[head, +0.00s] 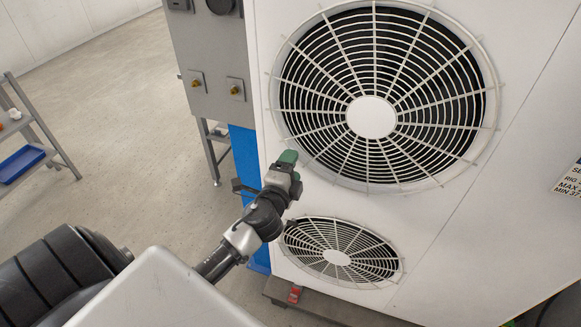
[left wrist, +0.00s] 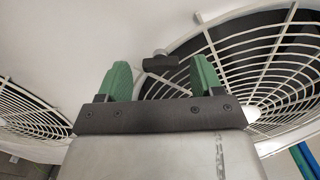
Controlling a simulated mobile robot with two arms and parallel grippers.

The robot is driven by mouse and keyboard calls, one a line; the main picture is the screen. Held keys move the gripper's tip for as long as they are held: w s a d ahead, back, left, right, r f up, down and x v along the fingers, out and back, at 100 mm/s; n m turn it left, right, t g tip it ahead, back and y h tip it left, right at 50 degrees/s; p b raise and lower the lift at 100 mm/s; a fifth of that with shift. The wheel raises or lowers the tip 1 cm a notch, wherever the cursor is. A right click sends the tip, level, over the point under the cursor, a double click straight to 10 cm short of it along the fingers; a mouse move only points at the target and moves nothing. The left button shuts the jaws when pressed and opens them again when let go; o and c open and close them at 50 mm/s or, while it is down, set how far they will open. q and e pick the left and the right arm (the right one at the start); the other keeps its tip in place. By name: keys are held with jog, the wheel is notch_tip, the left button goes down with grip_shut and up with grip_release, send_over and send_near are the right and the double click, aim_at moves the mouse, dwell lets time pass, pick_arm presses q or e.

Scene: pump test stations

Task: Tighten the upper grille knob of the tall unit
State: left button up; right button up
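The tall white unit (head: 535,60) has a large upper round grille (head: 371,117) and a smaller-looking lower grille (head: 337,257). My left gripper (head: 287,160) is at the left edge of the upper grille, close to the panel. In the left wrist view, its two green fingers (left wrist: 158,80) stand apart. A dark knob with a pale metal end (left wrist: 160,62) shows between and slightly beyond the fingertips, beside the upper grille's rim (left wrist: 235,75). I see no contact with it. In the head view the knob is not distinguishable. My right gripper is not in view.
A grey panel with two yellowish fittings (head: 235,89) stands left of the unit, above a blue part (head: 246,160). A shelf rack with a blue tray (head: 20,163) is at the far left. The floor between (head: 120,110) is clear.

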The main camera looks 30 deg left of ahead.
pick_arm(q)
jog(key=b+v, duration=0.2)
jog(key=v, duration=0.8)
jog(key=shift+s+b, duration=0.35)
jog(key=shift+d, duration=0.15)
